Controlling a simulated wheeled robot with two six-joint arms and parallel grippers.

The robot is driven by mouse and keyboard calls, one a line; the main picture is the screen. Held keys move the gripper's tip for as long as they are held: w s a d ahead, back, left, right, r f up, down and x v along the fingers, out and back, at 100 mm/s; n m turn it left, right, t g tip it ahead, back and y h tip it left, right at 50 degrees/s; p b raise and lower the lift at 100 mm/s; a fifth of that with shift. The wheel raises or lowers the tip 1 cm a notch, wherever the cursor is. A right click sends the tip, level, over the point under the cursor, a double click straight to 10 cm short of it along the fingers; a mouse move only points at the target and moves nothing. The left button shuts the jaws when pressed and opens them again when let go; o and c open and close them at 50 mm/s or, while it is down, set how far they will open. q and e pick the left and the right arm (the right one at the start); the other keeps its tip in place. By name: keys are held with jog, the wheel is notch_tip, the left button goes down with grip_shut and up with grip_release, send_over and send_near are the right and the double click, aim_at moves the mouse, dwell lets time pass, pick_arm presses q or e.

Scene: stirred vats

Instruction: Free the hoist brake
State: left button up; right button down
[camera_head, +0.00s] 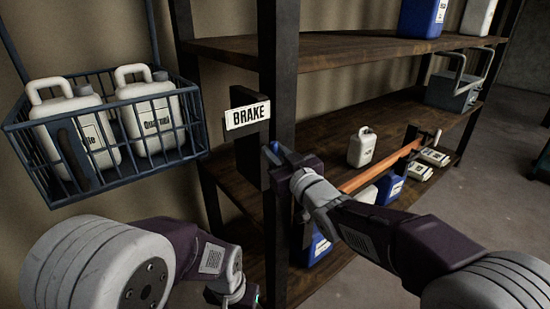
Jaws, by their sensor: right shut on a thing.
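The hoist brake is a dark upright housing (252,158) on the shelf post, under a white sign (247,114) reading BRAKE. My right gripper (274,154) is at the housing's right side, shut on the brake's handle. The gripper and post hide the handle, so I cannot tell its position. A blue wire basket (103,122) hangs at the left and holds two white jugs (150,115) with labels. My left gripper (236,296) is low at the bottom edge, away from the brake, with its fingers partly cut off.
A wooden shelf rack (350,49) fills the middle and right. A grey caddy (454,91) stands higher.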

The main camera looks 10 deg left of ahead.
jog(key=n+b, duration=0.3)
jog(key=n+y+b, duration=0.1)
jog(key=n+b, duration=0.2)
jog(key=f+n+b, duration=0.1)
jog(key=n+b, duration=0.1)
jog(key=b, duration=0.2)
jog(key=shift+s+a+n+y, duration=0.25)
jog(key=shift+s+n+y, duration=0.05)
jog(key=shift+s+n, duration=0.1)
jog(key=shift+a+f+n+g+y+b, duration=0.1)
jog(key=shift+n+g+y+b, duration=0.45)
jog(key=shift+n, duration=1.1)
jog(key=shift+f+n+t+y+b, duration=0.1)
jog(key=shift+n+y+b, duration=0.15)
jog(key=shift+n+b, duration=1.05)
jog(key=shift+a+f+n+g+y+b, duration=0.1)
jog(key=shift+n+g+y+b, duration=0.25)
jog(key=shift+n, duration=1.6)
jog(key=shift+s, duration=0.1)
jog(key=c, duration=1.3)
grip_release()
jog(key=shift+d, duration=0.1)
jog(key=b+v, duration=0.1)
jog(key=v, duration=0.8)
